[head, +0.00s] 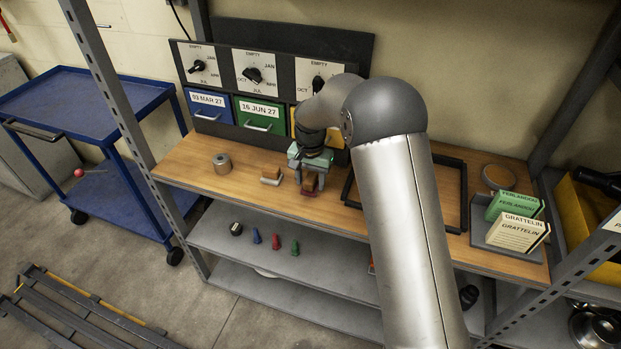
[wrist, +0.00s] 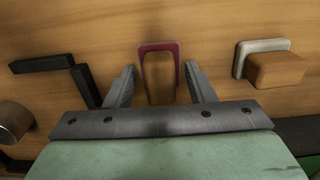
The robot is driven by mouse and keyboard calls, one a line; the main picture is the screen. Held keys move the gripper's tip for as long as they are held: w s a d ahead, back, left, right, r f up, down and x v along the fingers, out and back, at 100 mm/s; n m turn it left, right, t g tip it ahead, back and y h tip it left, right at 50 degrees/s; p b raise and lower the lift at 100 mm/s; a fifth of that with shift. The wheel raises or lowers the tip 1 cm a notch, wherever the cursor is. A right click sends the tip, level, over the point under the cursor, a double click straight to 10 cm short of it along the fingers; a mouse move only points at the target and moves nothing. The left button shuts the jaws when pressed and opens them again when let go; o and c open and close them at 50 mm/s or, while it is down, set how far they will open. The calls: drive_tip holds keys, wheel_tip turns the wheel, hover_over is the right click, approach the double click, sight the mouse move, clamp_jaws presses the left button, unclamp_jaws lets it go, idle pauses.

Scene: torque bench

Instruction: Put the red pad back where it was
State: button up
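The red pad (wrist: 158,47) shows in the wrist view as a dark red rim around a wood-coloured block, on the wooden bench. In the head view the red pad (head: 309,194) is a small reddish-brown piece below my gripper. My gripper (wrist: 160,75) is open, with one finger on each side of the pad's near end. Narrow gaps show between the fingers and the pad, and nothing is clearly gripped. In the head view my gripper (head: 309,177) is low over the bench, and its fingers are partly hidden.
A similar white-edged wooden block (head: 270,176) lies to the left in the head view. A black frame (head: 452,171) lies to the right.

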sight(310, 178)
wheel_tip(310, 178, up, 12)
drive_tip(key=s+d+r+n, duration=0.1)
drive_tip(key=s+d+r, duration=0.1)
drive_tip(key=s+d, duration=0.4)
drive_tip(key=s+d+r+n, duration=0.1)
drive_tip(key=s+d+r, duration=0.2)
drive_tip(key=s, duration=0.5)
drive_tip(key=s+d+f+n, duration=0.1)
drive_tip(key=s+d+f, duration=0.1)
drive_tip(key=s, duration=0.8)
drive_tip(key=s+d+f+n, duration=0.1)
drive_tip(key=s+d, duration=0.4)
drive_tip(key=s, duration=0.5)
drive_tip(key=shift+f, duration=0.9)
